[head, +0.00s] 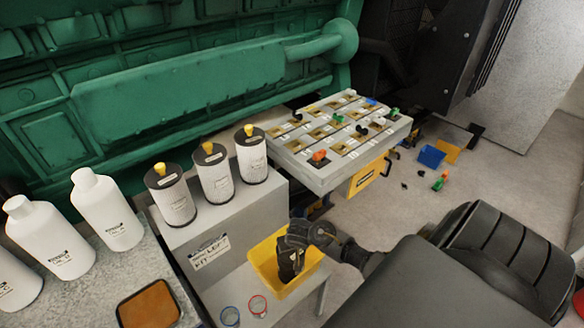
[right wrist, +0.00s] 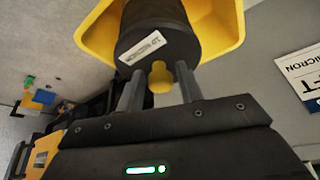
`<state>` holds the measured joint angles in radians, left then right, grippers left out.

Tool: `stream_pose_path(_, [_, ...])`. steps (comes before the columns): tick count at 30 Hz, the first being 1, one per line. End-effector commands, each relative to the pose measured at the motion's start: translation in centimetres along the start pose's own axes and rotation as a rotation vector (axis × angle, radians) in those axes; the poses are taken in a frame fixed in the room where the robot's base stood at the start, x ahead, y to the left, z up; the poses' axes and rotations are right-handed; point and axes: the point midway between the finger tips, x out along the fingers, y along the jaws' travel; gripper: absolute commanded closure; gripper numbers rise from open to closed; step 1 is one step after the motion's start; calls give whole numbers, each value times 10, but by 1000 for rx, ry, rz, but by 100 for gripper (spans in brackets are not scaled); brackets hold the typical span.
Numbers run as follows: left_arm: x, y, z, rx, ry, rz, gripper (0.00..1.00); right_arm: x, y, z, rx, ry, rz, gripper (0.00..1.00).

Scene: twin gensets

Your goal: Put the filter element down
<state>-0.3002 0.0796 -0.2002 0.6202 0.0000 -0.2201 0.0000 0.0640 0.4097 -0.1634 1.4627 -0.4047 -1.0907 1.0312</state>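The filter element (right wrist: 155,30) has a black end cap with a white label and a yellow knob (right wrist: 161,77). In the right wrist view it is inside the yellow bin (right wrist: 232,20). My right gripper (right wrist: 160,80) has its two fingers on either side of the knob, with narrow gaps, so it looks open. In the head view my right gripper (head: 290,262) reaches down into the yellow bin (head: 262,268) and hides the element. Whether the element touches the bin's floor is hidden. My left gripper is not in view.
Three white filters with yellow knobs (head: 213,174) stand on a grey box (head: 222,225). White bottles (head: 106,212) stand at left. A grey tray of small parts (head: 335,135) lies behind the bin. The green engine (head: 170,90) fills the back.

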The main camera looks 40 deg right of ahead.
Motion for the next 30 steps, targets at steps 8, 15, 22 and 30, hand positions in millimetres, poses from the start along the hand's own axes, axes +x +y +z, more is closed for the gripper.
stream_pose_path(8, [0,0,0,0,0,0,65,0,0,0,0,0,0,52])
stream_pose_path(15, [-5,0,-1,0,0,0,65,-14,-1,-1,2,-1,-3,52])
stream_pose_path(22, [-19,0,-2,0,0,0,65,-63,-2,-2,4,0,-4,52])
stream_pose_path(30, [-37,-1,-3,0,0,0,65,-111,-2,-2,3,0,-4,52])
